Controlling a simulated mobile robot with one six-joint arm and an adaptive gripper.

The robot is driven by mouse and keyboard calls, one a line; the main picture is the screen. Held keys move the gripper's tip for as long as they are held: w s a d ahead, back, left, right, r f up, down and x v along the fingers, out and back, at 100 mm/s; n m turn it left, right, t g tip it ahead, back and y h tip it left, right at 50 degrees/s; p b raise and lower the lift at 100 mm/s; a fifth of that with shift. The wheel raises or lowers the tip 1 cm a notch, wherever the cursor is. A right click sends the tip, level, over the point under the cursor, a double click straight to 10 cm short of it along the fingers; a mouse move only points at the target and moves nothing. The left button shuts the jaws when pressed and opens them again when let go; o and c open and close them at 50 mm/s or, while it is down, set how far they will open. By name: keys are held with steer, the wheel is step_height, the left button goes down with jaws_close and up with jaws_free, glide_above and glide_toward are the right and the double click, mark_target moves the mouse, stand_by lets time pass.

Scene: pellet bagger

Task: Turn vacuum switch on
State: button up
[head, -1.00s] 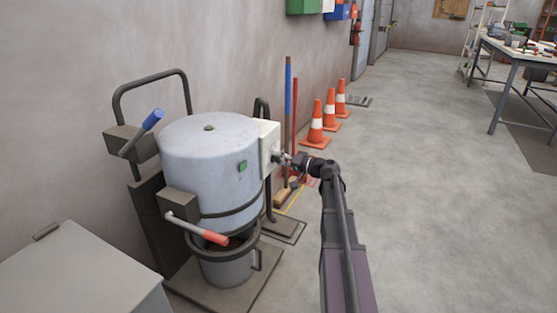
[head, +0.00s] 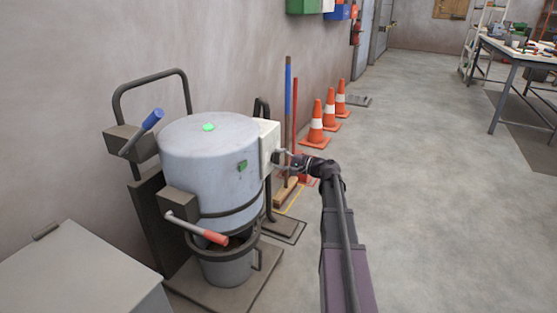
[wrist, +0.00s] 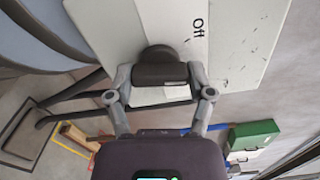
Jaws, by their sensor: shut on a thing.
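The vacuum switch is a dark rotary knob (wrist: 160,66) on a pale switch box (head: 268,145) at the right side of the grey drum machine (head: 208,165). My gripper (head: 281,158) is at the box's right face in the head view. In the wrist view my gripper (wrist: 160,78) has its two fingers on either side of the knob, shut on it. A small lamp (head: 208,127) on the drum's top glows green. The gripper largely hides the knob in the head view.
A blue-handled lever (head: 153,118) and a red-handled lever (head: 215,238) stick out from the machine. A broom (head: 288,130) and orange cones (head: 316,125) stand behind my gripper along the wall. The floor to the right is open.

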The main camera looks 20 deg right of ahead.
steer(key=shift+m, duration=2)
steer(key=o, duration=1.1)
steer(key=shift+f, duration=0.1)
steer(key=v, duration=1.2)
